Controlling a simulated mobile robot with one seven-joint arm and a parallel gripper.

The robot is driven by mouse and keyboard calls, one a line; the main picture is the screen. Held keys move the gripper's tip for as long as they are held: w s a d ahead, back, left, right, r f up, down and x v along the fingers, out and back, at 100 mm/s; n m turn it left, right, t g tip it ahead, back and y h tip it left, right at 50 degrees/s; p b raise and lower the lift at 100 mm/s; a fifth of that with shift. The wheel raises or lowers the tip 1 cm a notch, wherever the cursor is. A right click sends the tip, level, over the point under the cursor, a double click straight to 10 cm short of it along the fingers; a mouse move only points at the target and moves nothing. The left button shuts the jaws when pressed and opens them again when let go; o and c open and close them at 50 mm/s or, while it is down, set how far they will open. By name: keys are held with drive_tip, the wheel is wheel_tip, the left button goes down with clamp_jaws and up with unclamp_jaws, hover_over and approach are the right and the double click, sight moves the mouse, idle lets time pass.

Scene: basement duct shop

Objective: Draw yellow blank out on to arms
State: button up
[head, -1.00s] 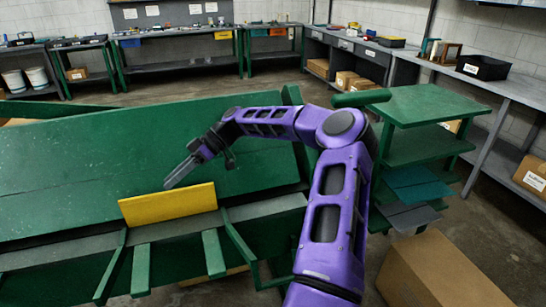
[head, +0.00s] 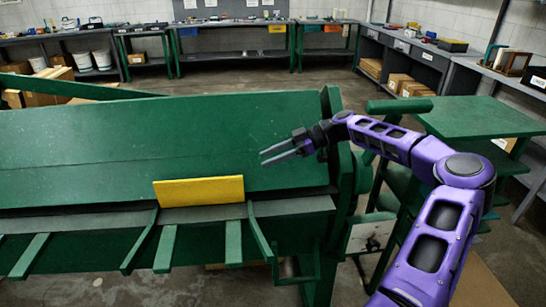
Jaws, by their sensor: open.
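The yellow blank (head: 199,191) is a flat rectangle standing on its long edge, leaning a little, at the front of the green machine (head: 150,145). Its lower edge meets the grey bed strip (head: 285,207). Several green support arms (head: 166,248) stick out from the machine's front below the strip. My gripper (head: 264,158) is to the upper right of the blank, in front of the green sloping face. Its two fingers point left with a gap between them, and it is open and empty. It is apart from the blank.
A green stepped stand (head: 470,118) is at the right, close to my arm. A white plate (head: 370,235) is on the machine's right end. Workbenches (head: 235,24) line the back wall. Open floor lies between them and the machine.

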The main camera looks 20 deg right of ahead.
sight(216, 178)
drive_tip(key=x, duration=1.7)
drive_tip(key=shift+a+f, duration=0.15)
drive_tip(key=shift+f, duration=0.05)
clamp_jaws()
idle(0.9)
